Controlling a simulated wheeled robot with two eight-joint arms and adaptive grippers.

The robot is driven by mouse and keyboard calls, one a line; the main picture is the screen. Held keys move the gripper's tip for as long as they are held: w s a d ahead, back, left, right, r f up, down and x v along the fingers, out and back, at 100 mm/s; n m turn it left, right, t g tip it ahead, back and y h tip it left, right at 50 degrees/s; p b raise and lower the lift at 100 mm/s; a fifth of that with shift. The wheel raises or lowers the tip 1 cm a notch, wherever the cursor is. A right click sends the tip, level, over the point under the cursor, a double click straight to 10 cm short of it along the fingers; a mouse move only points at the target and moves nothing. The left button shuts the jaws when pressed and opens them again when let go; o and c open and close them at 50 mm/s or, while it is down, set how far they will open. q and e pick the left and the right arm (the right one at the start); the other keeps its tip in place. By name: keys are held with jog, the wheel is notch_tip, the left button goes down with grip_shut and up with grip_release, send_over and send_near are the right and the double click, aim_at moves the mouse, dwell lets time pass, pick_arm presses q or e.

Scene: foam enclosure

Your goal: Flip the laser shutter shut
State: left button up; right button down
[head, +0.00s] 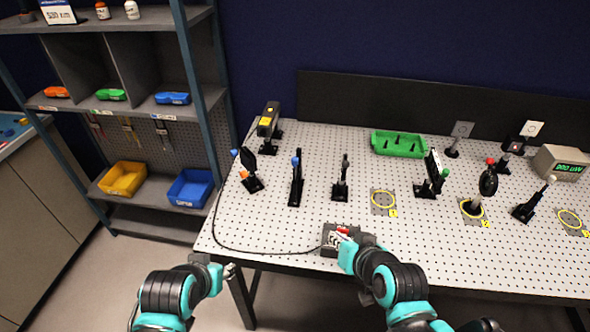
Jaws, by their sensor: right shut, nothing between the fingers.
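A black laser head (268,122) with a yellow label stands at the back left of the perforated table. Just in front of it is a black mount (249,172) with a dark plate, a blue knob and an orange part; it may be the shutter, but I cannot tell for sure, nor its position. A small grey control box (329,243) with a red part sits at the front edge. My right gripper (342,238) is shut and empty at this box, partly covering it; contact is unclear. My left gripper (229,270) is off the table's front left; its fingers are too small to read.
Several post-mounted optics, such as a blue-topped post (296,180), stand across the table (300,222). A green tray (398,145) and a meter with a green display (562,163) are farther back. A cable loops along the left edge. A shelf with bins (122,180) stands left.

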aim_at(295, 163)
jog(key=w+a+r+m+t+y+b, duration=0.1)
jog(key=w+a+r+m+t+y, duration=0.1)
jog(key=w+a+r+m+t, duration=0.3)
jog(key=w+a+r+m+t+y+b, duration=0.1)
jog(key=w+a+r+m+t, duration=0.25)
jog(key=a, duration=0.35)
notch_tip(295, 163, down, 8)
jog(key=d+m+h, duration=0.2)
jog(key=m+h, duration=0.3)
jog(key=m, duration=0.4)
jog(key=shift+d+h, duration=0.25)
jog(key=shift+h, duration=0.05)
jog(key=w+b, duration=0.1)
jog(key=w, duration=0.6)
jog(key=w+b, duration=0.2)
jog(key=w, duration=0.4)
jog(key=shift+w+a, duration=0.2)
jog(key=shift+w, duration=0.25)
jog(key=shift+r, duration=0.1)
